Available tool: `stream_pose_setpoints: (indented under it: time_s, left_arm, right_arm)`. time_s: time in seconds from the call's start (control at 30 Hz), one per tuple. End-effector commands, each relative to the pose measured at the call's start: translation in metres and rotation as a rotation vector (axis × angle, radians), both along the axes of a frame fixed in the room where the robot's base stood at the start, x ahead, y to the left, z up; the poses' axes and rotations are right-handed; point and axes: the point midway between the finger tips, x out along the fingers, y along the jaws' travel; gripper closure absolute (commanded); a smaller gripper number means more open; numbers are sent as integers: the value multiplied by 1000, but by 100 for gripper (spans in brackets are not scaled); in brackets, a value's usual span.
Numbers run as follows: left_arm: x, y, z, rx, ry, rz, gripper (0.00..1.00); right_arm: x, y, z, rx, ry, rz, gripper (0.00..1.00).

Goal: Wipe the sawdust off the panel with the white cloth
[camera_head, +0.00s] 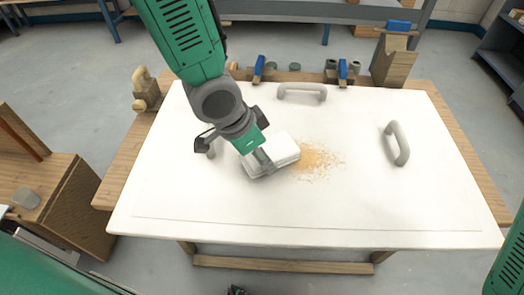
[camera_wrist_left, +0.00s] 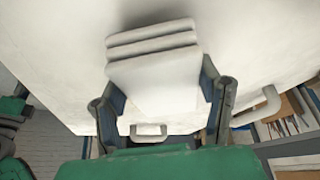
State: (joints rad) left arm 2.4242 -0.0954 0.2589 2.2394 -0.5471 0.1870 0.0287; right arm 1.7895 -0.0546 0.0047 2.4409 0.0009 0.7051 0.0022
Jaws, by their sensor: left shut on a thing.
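The white panel (camera_head: 330,215) lies across a wooden table. A patch of tan sawdust (camera_head: 316,160) lies near its middle, densest beside the cloth and scattered toward the right. My left gripper (camera_head: 262,158) reaches in from the top and is shut on the folded white cloth (camera_head: 287,149). The cloth is at the left edge of the sawdust, low over the panel; I cannot tell whether it touches. In the left wrist view, the layered cloth (camera_wrist_left: 155,75) sits between the fingers of my left gripper (camera_wrist_left: 162,90); no sawdust shows there.
Grey handles stand on the panel at the back (camera_head: 302,92) and right (camera_head: 397,143). Blue clamps (camera_head: 258,70) (camera_head: 342,72) and wooden blocks (camera_head: 393,60) line the back edge. The panel's front is clear. A wooden cabinet (camera_head: 60,205) stands at left.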

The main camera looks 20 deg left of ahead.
Motion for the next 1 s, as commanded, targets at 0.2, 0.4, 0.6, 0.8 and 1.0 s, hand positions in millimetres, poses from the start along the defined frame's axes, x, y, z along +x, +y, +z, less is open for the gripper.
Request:
stream_pose_setpoints:
  time_s: [0.2,0.4,0.6,0.8,1.0]
  left_arm:
    - [0,0,-5,0,0,0,64]
    - [0,0,-9,0,0,0,64]
    - [0,0,-13,0,0,0,64]
    - [0,0,-17,0,0,0,64]
    - [0,-1,-18,0,0,-1,64]
  right_arm:
    - [0,0,-3,0,0,0,100]
    - [0,0,-6,0,0,0,100]
    - [0,0,-8,0,0,0,100]
    - [0,0,-11,0,0,0,100]
    - [0,0,-11,0,0,0,100]
